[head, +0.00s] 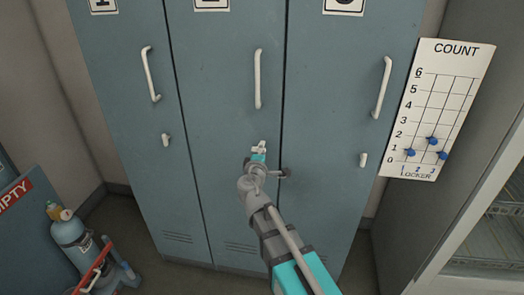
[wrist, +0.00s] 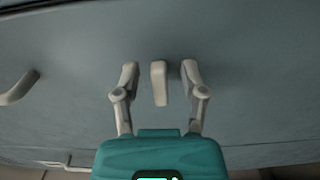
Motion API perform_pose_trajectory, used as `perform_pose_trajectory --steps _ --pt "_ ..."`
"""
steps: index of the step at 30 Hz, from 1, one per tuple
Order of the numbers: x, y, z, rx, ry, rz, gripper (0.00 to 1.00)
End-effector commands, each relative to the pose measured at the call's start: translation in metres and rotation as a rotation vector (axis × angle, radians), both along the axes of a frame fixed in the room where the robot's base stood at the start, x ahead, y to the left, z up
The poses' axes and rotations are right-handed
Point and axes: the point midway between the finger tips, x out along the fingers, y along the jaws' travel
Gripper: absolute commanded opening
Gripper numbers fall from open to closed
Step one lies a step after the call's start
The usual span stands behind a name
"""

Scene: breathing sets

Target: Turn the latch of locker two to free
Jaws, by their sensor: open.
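Locker two (head: 222,90) is the middle of three blue-grey locker doors, shut, with a long pale handle (head: 258,79). Its small pale latch (head: 261,147) is below the handle, partly hidden by my gripper in the head view. In the wrist view the latch (wrist: 159,83) shows as a short bar pointing along the fingers. My gripper (head: 258,155) is at the latch. In the wrist view my gripper (wrist: 160,76) is open, one finger on each side of the latch, with a visible gap on both sides.
Locker one's latch (head: 166,140) and locker three's latch (head: 363,159) hang about upright on neighbouring doors. A count board (head: 447,60) with blue pegs is on the right. A blue cylinder (head: 70,232) stands at lower left by an EMPTY sign (head: 15,195). A pale-framed cabinet (head: 470,220) stands at right.

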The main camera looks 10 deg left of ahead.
Motion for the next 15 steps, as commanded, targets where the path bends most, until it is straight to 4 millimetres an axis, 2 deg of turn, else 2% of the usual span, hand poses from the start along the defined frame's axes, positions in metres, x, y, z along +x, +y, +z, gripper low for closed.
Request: perform_pose_trajectory --steps 15 --pt "-0.061 -0.001 0.0 0.0 0.001 0.002 0.54"
